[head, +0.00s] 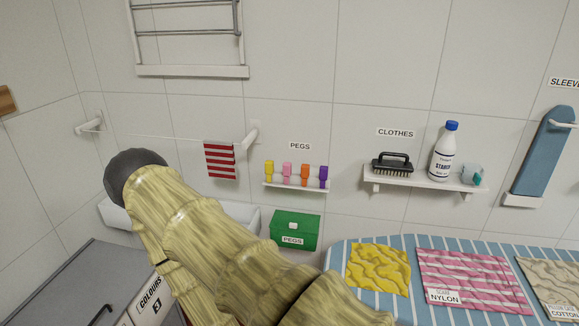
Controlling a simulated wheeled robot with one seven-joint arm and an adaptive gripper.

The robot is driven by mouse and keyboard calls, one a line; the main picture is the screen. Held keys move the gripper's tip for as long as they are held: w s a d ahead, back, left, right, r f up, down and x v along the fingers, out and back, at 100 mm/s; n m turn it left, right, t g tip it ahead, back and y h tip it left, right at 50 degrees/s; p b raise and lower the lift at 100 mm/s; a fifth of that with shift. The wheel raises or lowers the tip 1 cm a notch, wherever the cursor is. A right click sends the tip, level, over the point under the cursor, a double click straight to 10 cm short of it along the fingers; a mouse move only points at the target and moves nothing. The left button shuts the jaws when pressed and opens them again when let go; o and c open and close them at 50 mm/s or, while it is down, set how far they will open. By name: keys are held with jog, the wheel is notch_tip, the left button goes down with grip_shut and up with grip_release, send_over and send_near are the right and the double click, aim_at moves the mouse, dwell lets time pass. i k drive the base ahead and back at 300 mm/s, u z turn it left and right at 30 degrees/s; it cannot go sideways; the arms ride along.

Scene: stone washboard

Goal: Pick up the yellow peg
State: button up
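The yellow peg (269,171) stands upright at the left end of a row of pegs on a small white wall shelf (296,187) under the label "PEGS". A pink peg, an orange peg and a purple peg stand to its right, with small gaps between them. My arm crosses the lower left of the head view, well below and left of the yellow peg, with a dark rounded part at its upper left. My gripper is not visible, so its fingers cannot be seen.
A green box (294,231) labelled "PEGS" sits below the shelf. A red-striped cloth (220,160) hangs left of the pegs. A white shelf (420,183) with a brush and bottle is at right. A striped board (335,262) with fabrics fills the lower right.

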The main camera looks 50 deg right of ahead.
aim_at(269, 164)
jog(key=k, duration=0.35)
jog(key=z, duration=0.7)
